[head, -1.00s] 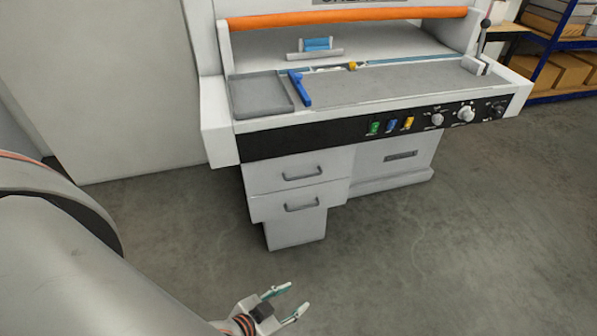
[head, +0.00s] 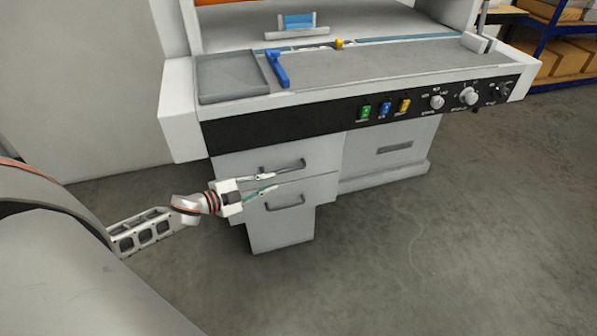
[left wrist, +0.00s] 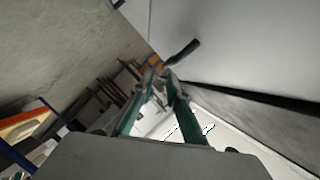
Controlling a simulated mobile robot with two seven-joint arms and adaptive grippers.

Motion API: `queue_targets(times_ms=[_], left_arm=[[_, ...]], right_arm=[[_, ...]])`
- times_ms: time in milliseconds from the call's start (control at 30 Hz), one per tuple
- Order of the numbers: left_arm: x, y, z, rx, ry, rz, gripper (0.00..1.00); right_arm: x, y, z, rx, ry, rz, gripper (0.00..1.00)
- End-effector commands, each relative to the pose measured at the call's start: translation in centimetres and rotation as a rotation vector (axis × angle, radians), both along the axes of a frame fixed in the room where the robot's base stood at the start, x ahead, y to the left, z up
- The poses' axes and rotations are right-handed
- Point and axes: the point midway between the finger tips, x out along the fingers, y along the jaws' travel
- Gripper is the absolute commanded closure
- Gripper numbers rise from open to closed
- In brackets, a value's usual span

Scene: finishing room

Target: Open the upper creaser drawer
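The creaser's upper drawer (head: 240,162) has a light grey front with a dark bar handle (head: 288,164). It looks shut. The lower drawer (head: 312,190) is just beneath, with a similar handle (head: 284,203). My left gripper (head: 271,182) is open in front of the drawers, its fingers pointing right, close to the upper handle and slightly below it. In the left wrist view, the green-sided fingers of my left gripper (left wrist: 162,72) reach toward a dark handle (left wrist: 184,52) just beyond the tips. I cannot tell whether they touch it. My right gripper is out of view.
The creaser's control panel (head: 365,112) with knobs and coloured switches overhangs the drawers. A grey tray and a blue-handled part (head: 277,69) sit on its top. Shelves with boxes (head: 560,55) stand at the back right. The floor in front is clear.

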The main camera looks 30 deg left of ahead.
Motion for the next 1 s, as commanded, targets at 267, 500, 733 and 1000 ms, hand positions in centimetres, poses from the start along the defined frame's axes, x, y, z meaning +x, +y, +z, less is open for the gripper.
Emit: queue_targets(times_ms=[267, 500, 733, 1000], left_arm=[[2.0, 1.2, 0.4, 0.038, -0.016, -0.023, 0.84], [4.9, 0.1, -0.5, 0.038, -0.014, -0.021, 0.84], [7.2, -0.9, -1.1, 0.036, -0.012, -0.022, 0.84], [8.1, -1.2, -1.2, 0.037, -0.013, -0.022, 0.84]], right_arm=[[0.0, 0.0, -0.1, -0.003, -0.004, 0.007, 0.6], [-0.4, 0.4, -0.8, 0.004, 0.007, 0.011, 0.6], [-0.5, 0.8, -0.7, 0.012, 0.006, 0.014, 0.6], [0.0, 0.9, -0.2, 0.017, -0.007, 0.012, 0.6]])
